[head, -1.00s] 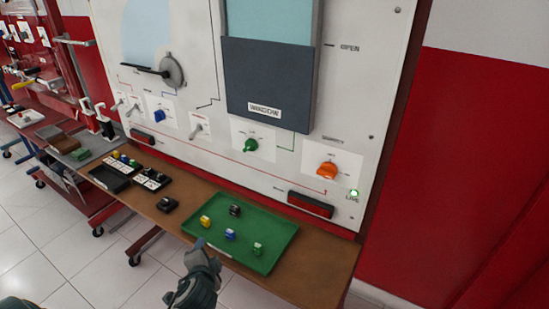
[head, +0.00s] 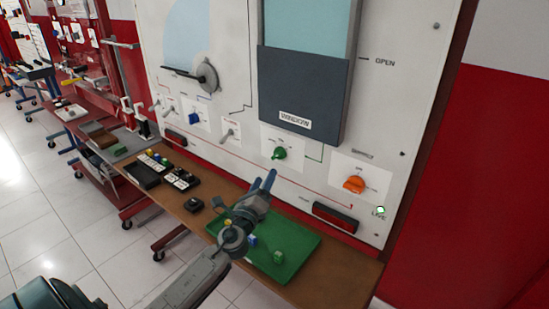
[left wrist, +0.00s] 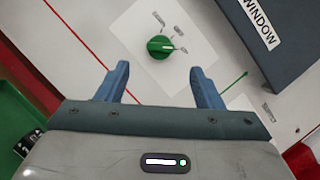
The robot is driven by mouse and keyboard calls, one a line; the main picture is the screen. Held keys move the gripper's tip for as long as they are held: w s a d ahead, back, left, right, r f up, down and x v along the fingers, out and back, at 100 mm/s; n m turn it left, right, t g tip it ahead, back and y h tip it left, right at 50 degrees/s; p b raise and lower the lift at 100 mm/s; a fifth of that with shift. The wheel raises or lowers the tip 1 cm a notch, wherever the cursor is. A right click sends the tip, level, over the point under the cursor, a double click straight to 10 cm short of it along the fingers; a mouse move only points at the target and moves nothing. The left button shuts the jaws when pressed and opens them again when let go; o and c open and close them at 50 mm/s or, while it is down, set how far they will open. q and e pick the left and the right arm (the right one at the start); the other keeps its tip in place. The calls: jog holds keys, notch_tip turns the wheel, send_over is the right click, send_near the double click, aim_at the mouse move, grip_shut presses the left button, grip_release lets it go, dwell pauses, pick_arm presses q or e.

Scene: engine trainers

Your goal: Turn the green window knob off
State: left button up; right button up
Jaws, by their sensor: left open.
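The green window knob (head: 279,153) sits on a white plate on the panel, below the dark window (head: 298,90) labelled WINDOW. In the left wrist view the round green knob (left wrist: 160,47) shows a pale pointer line directed to the right. My left gripper (head: 262,184) is open and empty, below and slightly left of the knob, above the green tray. In the left wrist view its two blue fingers (left wrist: 160,82) are apart, with the knob beyond and between them. The fingers do not touch the knob. My right gripper is not in view.
A blue knob (head: 194,118) is to the left. The green tray (head: 300,262) with small coloured parts lies on the brown bench (head: 352,275) below.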

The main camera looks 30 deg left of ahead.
aim_at(275, 157)
pick_arm(q)
jog(key=p+x, duration=0.1)
jog(key=x, duration=0.7)
jog(key=shift+w+r+p, duration=0.1)
jog(key=shift+w+p, duration=0.15)
jog(key=shift+p, duration=0.1)
jog(key=shift+w, duration=0.4)
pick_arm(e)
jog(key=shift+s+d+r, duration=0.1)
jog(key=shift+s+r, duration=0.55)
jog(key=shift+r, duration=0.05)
pick_arm(q)
jog(key=shift+a, duration=0.1)
jog(key=shift+r, duration=0.1)
jog(key=c, duration=1)
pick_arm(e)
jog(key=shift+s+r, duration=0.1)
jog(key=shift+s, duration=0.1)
